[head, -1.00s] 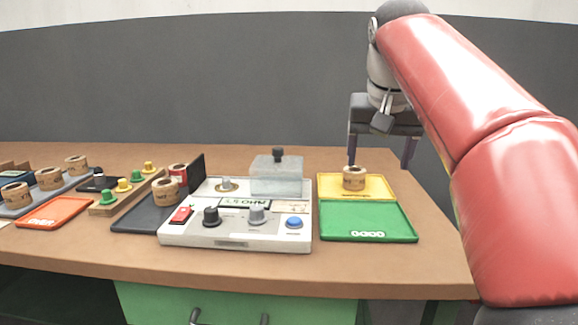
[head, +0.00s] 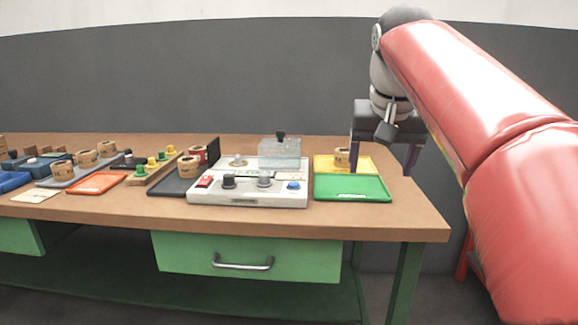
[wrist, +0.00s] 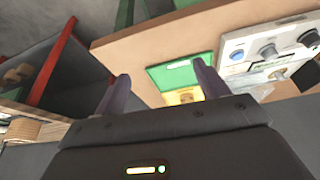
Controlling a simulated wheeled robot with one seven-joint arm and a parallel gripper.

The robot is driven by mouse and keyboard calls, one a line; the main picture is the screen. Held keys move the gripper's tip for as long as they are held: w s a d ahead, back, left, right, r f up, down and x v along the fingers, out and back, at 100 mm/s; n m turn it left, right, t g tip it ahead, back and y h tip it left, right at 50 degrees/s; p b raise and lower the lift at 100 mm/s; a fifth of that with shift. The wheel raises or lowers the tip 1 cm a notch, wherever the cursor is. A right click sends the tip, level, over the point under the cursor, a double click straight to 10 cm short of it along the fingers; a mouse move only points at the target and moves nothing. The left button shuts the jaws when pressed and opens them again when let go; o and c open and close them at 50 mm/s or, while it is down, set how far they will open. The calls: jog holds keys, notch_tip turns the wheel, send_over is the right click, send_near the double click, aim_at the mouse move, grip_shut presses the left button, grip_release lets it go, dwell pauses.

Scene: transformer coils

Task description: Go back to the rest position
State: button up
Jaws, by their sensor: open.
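My gripper (head: 384,167) is open and empty at the right end of the bench in the head view. Its two dark fingers point down, and the left one stands in front of the yellow tray (head: 366,163). A copper-brown coil (head: 342,157) sits on the yellow tray, partly hidden by that finger. In the wrist view the open fingers (wrist: 160,90) show apart with nothing held between them.
A green tray (head: 352,189) lies in front of the yellow one. The white tester (head: 247,190) with knobs and a clear cover (head: 280,152) stands left of it. Several coils, pegs and an orange tray (head: 97,183) fill the bench's left. A green drawer (head: 248,258) is below.

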jog(key=s+f+n, duration=0.1)
jog(key=s+f, duration=0.9)
jog(key=f, duration=0.3)
jog(key=s+f+t, duration=0.1)
jog(key=s+f, duration=0.9)
jog(key=f, duration=0.3)
jog(key=shift+s+n+y, duration=0.15)
jog(key=shift+n+y, duration=0.25)
jog(key=shift+a, duration=0.1)
